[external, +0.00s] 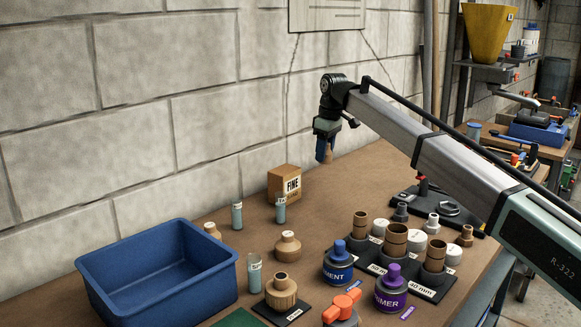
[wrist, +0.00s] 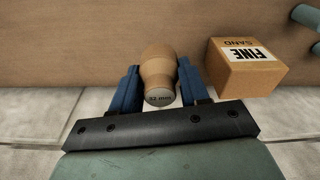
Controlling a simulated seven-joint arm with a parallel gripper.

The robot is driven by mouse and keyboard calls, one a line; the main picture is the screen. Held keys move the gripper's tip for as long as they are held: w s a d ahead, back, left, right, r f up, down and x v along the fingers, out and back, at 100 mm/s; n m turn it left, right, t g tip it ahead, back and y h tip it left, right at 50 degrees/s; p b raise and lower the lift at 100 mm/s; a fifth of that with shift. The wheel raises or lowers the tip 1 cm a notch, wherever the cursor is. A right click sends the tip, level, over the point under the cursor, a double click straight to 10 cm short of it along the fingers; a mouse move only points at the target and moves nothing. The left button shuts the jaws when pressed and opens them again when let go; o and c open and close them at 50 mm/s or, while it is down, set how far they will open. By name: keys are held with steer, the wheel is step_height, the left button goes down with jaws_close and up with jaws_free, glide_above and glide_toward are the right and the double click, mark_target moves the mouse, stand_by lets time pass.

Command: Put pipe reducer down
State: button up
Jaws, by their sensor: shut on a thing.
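My gripper (external: 323,148) is shut on a tan pipe reducer (wrist: 158,68), near the wall at the back of the workbench. In the wrist view the reducer sits between the two blue fingers (wrist: 158,88), and its near end reads "32 mm". In the external view the fingers mostly cover the reducer; it appears to be above the bench, but the exact gap cannot be told. Other tan reducers stand on the bench: one (external: 288,246) behind the middle, one (external: 281,293) on a black pad at the front, and one (external: 212,230) partly hidden behind the blue bin.
A cardboard "FINE SAND" box (external: 284,183) stands left of my gripper. The blue bin (external: 105,263) is at the left. Bare bench (external: 335,205) lies between.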

steer(key=s+a+r, duration=0.1)
steer(key=s+r, duration=0.1)
steer(key=s, duration=0.4)
steer(key=m, duration=0.1)
glide_above(333, 208)
step_height(333, 208, down, 2)
steer(key=shift+s+d+f, duration=0.1)
steer(key=shift+d+f, duration=0.05)
steer(key=shift+f, duration=4.35)
steer(key=shift+f, duration=0.2)
steer(key=o, duration=1.1)
steer(key=shift+r, duration=0.15)
steer(key=r, duration=0.8)
steer(key=s+d+r, duration=0.1)
steer(key=r, duration=0.3)
steer(key=shift+d, duration=0.1)
